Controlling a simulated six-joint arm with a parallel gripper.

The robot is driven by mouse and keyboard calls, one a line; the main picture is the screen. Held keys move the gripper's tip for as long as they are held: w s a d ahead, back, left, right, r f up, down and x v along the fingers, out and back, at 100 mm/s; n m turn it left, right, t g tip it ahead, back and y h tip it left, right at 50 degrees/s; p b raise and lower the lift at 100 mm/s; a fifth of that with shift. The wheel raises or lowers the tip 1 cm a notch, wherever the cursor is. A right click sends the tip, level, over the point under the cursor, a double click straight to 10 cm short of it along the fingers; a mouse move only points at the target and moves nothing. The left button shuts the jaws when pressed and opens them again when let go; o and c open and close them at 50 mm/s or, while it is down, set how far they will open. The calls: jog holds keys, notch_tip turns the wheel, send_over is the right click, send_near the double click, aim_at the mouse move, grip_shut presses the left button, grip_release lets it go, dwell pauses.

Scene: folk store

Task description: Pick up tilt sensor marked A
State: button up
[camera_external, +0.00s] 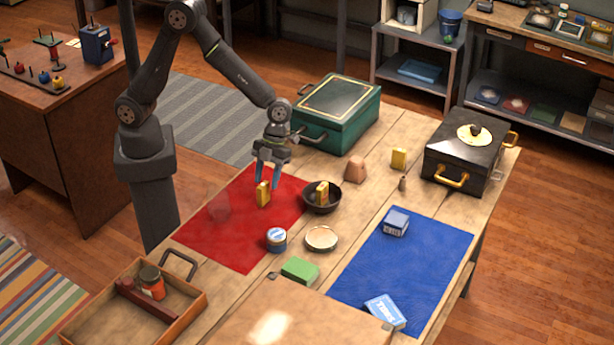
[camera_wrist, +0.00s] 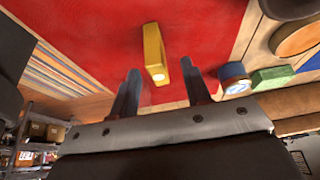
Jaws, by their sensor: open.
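A small yellow upright block (camera_external: 263,197), likely a tilt sensor, stands on the red mat (camera_external: 215,222). A second yellow block (camera_external: 322,192) is in the dark bowl (camera_external: 333,205), and a third yellow block (camera_external: 399,158) stands on the bare wood farther right. No letter A is legible on any of them. My gripper (camera_external: 267,182) is open and empty, pointing down just above and behind the block on the red mat. In the wrist view, that yellow block (camera_wrist: 154,48) shows between and beyond the two fingertips (camera_wrist: 160,72).
A blue-and-white tin (camera_external: 276,240), a round dish (camera_external: 321,238) and a green block (camera_external: 299,270) are near the mat's front right. A green case (camera_external: 345,112) stands behind. A brown lump (camera_external: 355,170) is right of the bowl. The mat's left part is clear.

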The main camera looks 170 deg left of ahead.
aim_at(260, 207)
jog(key=x, duration=0.6)
jog(key=shift+s+d+f, duration=0.1)
jog(key=shift+d+f, duration=0.15)
grip_shut()
